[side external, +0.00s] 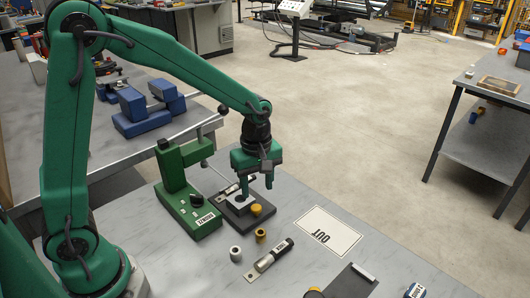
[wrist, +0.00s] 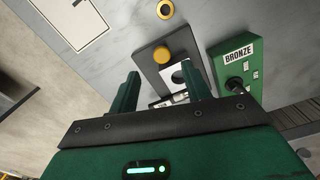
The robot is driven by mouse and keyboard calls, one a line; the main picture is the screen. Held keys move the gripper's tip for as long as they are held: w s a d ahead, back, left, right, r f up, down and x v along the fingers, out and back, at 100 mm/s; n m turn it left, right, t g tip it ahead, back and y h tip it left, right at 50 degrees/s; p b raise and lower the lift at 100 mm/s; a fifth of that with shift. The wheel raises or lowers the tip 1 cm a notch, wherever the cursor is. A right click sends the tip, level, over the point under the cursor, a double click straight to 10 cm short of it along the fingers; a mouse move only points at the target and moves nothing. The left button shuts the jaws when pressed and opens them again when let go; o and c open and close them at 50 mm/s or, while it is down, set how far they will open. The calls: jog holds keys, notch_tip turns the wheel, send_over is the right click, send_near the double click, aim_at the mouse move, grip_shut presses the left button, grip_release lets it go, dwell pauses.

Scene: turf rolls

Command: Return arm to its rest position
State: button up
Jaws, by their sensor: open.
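My gripper (side external: 255,192) is open and points down over the dark base plate (side external: 262,214) on the grey bench. In the wrist view its two fingers (wrist: 158,76) stand apart with nothing visible held between them. Beyond them in that view are the plate (wrist: 152,65), a pale block with a dark round hole (wrist: 181,73) and a brass knob (wrist: 161,54). In the side view the fingers partly hide the block. I cannot tell whether they touch it.
A green device (side external: 189,209), labelled BRONZE in the wrist view (wrist: 238,53), stands close left of the plate. A silver bushing (side external: 235,253), a brass bushing (side external: 260,235), a labelled tool (side external: 268,258) and an OUT sheet (side external: 325,233) lie nearby. Air above the sheet is clear.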

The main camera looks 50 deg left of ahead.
jog(key=shift+r, duration=0.55)
jog(key=shift+s+r, duration=0.15)
jog(key=shift+r, duration=0.1)
jog(key=s+a+r+m+t, duration=0.2)
jog(key=s+r+m, duration=0.4)
jog(key=s+m, duration=0.1)
jog(key=s+a+r+m+t, duration=0.3)
jog(key=s+r+m, duration=0.3)
jog(key=s+m, duration=0.2)
jog(key=shift+s+r+t, duration=0.3)
jog(key=shift+s+r, duration=0.05)
jog(key=shift+s, duration=0.35)
